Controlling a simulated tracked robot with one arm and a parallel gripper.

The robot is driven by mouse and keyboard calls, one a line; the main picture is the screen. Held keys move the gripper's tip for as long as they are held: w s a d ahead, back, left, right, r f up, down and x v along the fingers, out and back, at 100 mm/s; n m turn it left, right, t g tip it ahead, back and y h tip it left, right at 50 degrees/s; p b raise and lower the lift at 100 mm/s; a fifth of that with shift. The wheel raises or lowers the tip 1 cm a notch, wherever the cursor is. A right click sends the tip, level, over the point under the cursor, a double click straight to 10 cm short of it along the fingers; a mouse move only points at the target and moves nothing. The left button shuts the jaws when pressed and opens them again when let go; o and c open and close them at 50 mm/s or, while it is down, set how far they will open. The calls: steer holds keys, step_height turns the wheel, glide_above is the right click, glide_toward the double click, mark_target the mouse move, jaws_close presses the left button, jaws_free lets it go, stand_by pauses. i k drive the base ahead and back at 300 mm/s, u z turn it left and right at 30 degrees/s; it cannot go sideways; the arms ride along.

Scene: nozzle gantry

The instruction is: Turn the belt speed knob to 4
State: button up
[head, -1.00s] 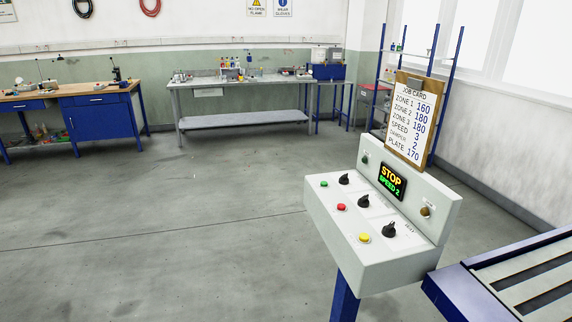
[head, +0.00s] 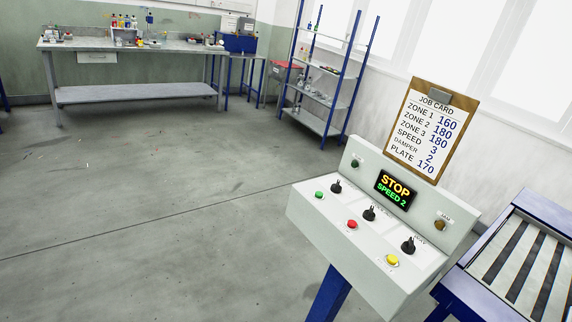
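The control box (head: 315,224) stands on a blue post at the right of the head view. Its sloped top carries three black knobs: a left knob (head: 336,187), a middle knob (head: 369,213) and a right knob (head: 408,245). Their labels are too small to read, so I cannot tell which one is belt speed. The display (head: 395,189) reads "STOP" and "SPEED 2". Green (head: 319,195), red (head: 352,224) and yellow (head: 393,260) buttons sit in front of the knobs. My gripper is not in view.
A job card (head: 432,130) on a clipboard stands above the box and lists speed 3. A slatted conveyor (head: 466,292) with a blue frame is close on the right. A blue shelf rack (head: 326,128) and a grey workbench (head: 136,95) stand behind.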

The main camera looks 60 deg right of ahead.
mark_target(336, 188)
steer(key=z, duration=0.4)
steer(key=i, duration=1.4)
steer(key=z, duration=0.85)
steer(key=k, duration=0.8)
steer(key=z, duration=0.2)
steer(key=i, duration=0.85)
steer(key=u, duration=0.1)
